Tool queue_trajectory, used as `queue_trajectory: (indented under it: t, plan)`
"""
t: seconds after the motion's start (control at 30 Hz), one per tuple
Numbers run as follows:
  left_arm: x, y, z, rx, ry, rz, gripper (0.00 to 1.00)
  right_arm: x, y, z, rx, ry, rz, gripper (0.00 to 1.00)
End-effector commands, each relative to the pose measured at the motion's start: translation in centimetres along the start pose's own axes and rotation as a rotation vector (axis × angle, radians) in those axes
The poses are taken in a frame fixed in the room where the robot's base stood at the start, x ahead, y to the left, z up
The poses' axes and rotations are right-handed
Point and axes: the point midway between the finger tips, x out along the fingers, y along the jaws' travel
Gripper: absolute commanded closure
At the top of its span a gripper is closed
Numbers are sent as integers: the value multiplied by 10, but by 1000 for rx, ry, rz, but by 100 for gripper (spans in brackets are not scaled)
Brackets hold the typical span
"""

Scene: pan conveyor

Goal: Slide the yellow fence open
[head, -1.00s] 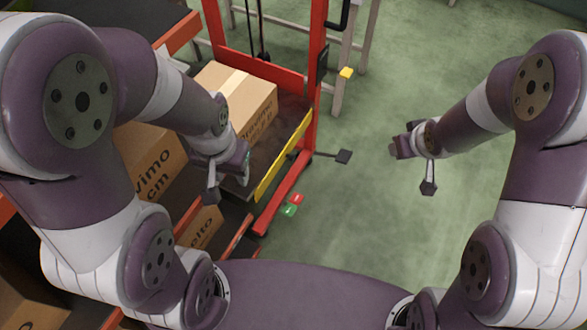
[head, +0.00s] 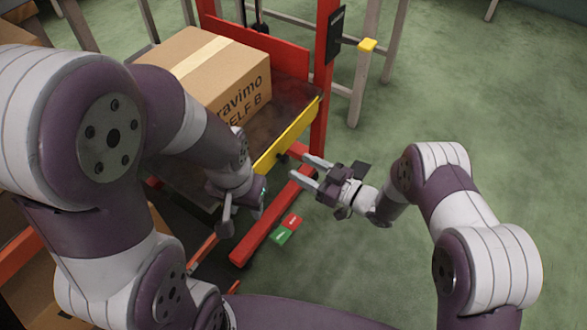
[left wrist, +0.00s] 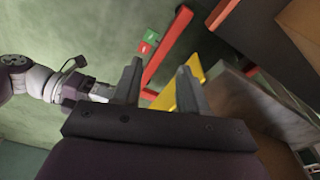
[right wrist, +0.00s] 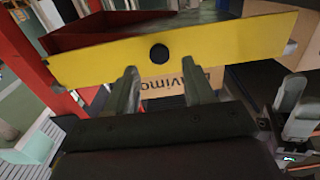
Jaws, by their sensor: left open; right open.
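The yellow fence (head: 297,135) is a flat panel along the near right edge of a dark platform. In the right wrist view the fence (right wrist: 225,42) spans the picture, with a round dark knob (right wrist: 158,53) at its middle. My right gripper (head: 299,166) is open and empty. Its fingertips point at the knob, just short of it, one to each side in the right wrist view. My left gripper (left wrist: 157,72) is open and empty. It hangs near the platform's near corner, and the fence (left wrist: 180,95) shows beyond its fingers. In the head view its fingers are partly hidden.
A cardboard box (head: 215,75) stands on the platform behind the fence. A red frame post (head: 325,80) rises at the fence's far end. A red floor leg (head: 270,222) lies below, beside red and green pads (head: 287,229). Green floor on the right is clear.

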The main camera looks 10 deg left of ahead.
Motion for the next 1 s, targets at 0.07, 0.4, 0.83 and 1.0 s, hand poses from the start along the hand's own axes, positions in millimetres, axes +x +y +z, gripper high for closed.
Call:
queue_trajectory:
  t: [0.07,0.4,0.83,1.0]
  plan:
    - [11,0,1,0,0,0,57,16,-1,4,0,2,-3,47]
    - [16,0,2,0,0,0,57,38,1,0,1,-1,3,47]
    - [15,0,2,0,-1,0,57,38,1,-1,1,-1,3,100]
    - [-6,0,-1,0,-1,0,57,38,1,-24,0,0,3,100]
